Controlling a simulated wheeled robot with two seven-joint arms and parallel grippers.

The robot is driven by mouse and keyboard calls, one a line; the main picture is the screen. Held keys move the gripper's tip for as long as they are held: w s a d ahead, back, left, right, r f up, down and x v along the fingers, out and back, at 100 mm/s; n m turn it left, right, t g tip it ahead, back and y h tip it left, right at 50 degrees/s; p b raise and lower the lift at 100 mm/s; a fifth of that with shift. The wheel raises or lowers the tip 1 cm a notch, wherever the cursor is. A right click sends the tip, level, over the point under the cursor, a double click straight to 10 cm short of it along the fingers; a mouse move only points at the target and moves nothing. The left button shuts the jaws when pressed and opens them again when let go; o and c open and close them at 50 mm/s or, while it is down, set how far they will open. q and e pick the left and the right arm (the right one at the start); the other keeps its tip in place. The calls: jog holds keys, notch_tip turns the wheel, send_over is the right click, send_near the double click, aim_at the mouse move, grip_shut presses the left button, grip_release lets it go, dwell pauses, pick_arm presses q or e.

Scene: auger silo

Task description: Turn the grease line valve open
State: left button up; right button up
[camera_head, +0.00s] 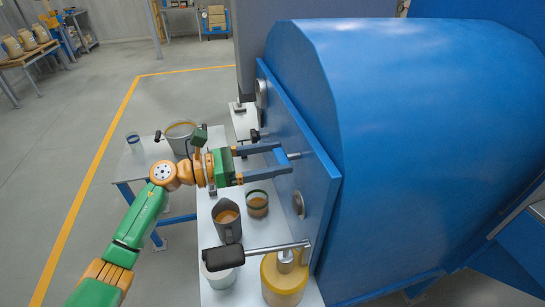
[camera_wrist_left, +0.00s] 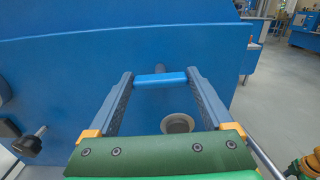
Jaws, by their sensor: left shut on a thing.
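The grease line valve shows as a short blue lever (camera_wrist_left: 160,79) on a grey stem, standing out from the blue panel (camera_wrist_left: 60,80). In the head view the lever (camera_head: 281,158) is small and lies across between my fingertips. My left gripper (camera_head: 285,159) reaches in from the left, level with the panel face. In the left wrist view its fingers (camera_wrist_left: 160,80) stand one at each end of the lever and are shut on it. The inner part of the stem is partly hidden behind the lever. My right gripper is not in view.
A jug (camera_head: 227,222) and a jar (camera_head: 257,204) stand on the pale shelf. A large pot (camera_head: 180,138) sits on the side table. Open floor lies left.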

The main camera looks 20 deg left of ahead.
pick_arm(q)
jog(key=n, duration=0.3)
jog(key=shift+n, duration=0.4)
jog(key=n+p, duration=0.1)
jog(key=n, duration=0.3)
jog(key=shift+w+a+n, duration=0.1)
jog(key=shift+w+n, duration=0.05)
jog(key=shift+n, duration=0.15)
jog(key=n+p, duration=0.2)
jog(key=n, duration=0.2)
jog(key=shift+f+n+p, duration=0.2)
jog(key=shift+n+p, duration=0.8)
jog(key=shift+n, duration=1.4)
